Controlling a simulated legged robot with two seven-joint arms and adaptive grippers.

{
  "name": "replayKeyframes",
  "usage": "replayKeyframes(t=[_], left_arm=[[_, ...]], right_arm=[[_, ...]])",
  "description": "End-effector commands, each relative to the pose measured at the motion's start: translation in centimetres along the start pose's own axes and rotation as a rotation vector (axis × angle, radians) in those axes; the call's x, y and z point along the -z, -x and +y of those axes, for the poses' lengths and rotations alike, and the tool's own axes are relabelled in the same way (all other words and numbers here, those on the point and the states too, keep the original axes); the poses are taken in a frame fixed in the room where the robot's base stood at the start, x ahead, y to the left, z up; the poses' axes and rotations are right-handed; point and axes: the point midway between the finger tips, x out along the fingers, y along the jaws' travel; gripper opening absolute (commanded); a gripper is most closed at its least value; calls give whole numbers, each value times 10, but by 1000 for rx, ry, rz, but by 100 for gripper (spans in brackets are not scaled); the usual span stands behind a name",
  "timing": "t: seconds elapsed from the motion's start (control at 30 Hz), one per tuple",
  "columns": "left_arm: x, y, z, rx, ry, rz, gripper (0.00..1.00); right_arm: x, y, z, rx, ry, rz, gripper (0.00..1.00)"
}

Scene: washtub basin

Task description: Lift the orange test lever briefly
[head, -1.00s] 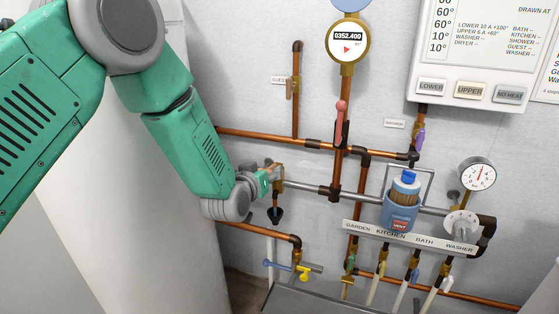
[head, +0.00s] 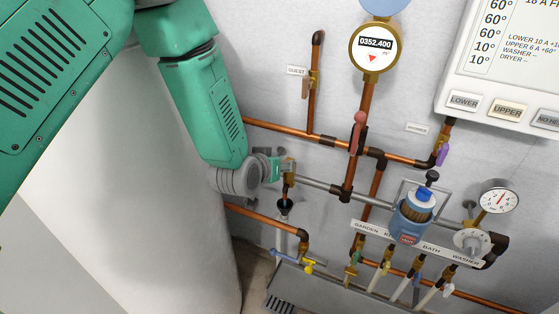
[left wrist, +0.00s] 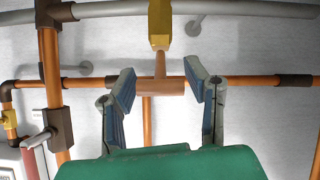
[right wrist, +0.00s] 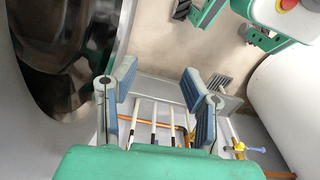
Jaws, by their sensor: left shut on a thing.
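The orange test lever (left wrist: 160,87) shows in the left wrist view as a tan-orange T-shaped handle hanging from a brass fitting (left wrist: 160,22). My left gripper (left wrist: 168,88) is shut on the handle, with one blue-padded finger at each end of it. In the head view my left gripper (head: 276,168) is at the brass valve on the left end of the grey pipe, above a dark funnel (head: 284,204); the lever is mostly hidden there.
Copper pipes (head: 270,127) run along the wall close to my left gripper. A red-handled valve (head: 359,120), a blue bottle (head: 411,216), a gauge (head: 499,197) and a round meter (head: 375,47) are to the right. A large white cylinder (head: 140,190) stands at left.

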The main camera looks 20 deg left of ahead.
Motion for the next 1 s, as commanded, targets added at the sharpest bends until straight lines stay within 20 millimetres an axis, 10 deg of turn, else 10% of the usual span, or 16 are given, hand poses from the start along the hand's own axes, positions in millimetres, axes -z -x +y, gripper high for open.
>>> replayKeyframes(t=[0.17, 0.2, 0.27, 0.67, 1.0], left_arm=[[1, 0, -3, 6, 0, 3, 0], [1, 0, -3, 6, 0, 3, 49], [1, 0, -2, 5, 0, 3, 65], [1, 6, -2, 4, 1, 2, 65], [1, 73, -1, 3, 1, 1, 65]], right_arm=[[0, 0, 0, 0, 0, -1, 40], [0, 0, 0, 0, 0, -1, 40], [0, 0, 0, 0, 0, 0, 40], [-2, 1, 0, 0, 0, 2, 40], [-2, 1, 0, 0, 0, 3, 40]])
